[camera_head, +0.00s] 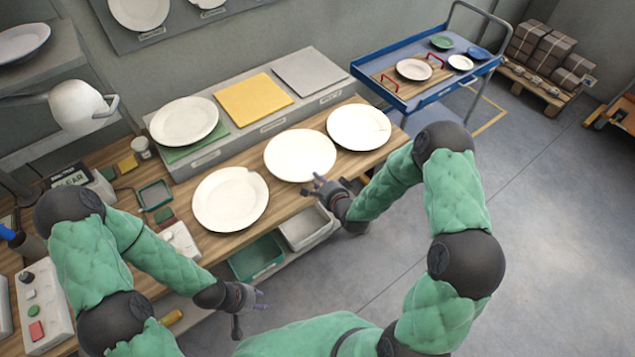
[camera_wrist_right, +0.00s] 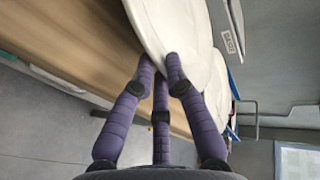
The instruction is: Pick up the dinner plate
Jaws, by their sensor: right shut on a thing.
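Three white plates lie in a row along the front of the wooden table: a left plate (camera_head: 230,198), a middle plate (camera_head: 300,155) and a right plate (camera_head: 358,127). My right gripper (camera_head: 320,184) is at the near edge of the middle plate. In the right wrist view, its fingers (camera_wrist_right: 163,68) are shut on the rim of that plate (camera_wrist_right: 180,25), with fingers on both sides of it. I cannot tell whether the plate is lifted at all. My left gripper (camera_head: 258,299) is empty, with its fingers apart, low in front of the table.
Behind the row, a raised grey shelf holds another white plate (camera_head: 184,121) on a green mat, a yellow square (camera_head: 254,98) and a grey square (camera_head: 310,72). Bins (camera_head: 257,258) sit below the table's front edge.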

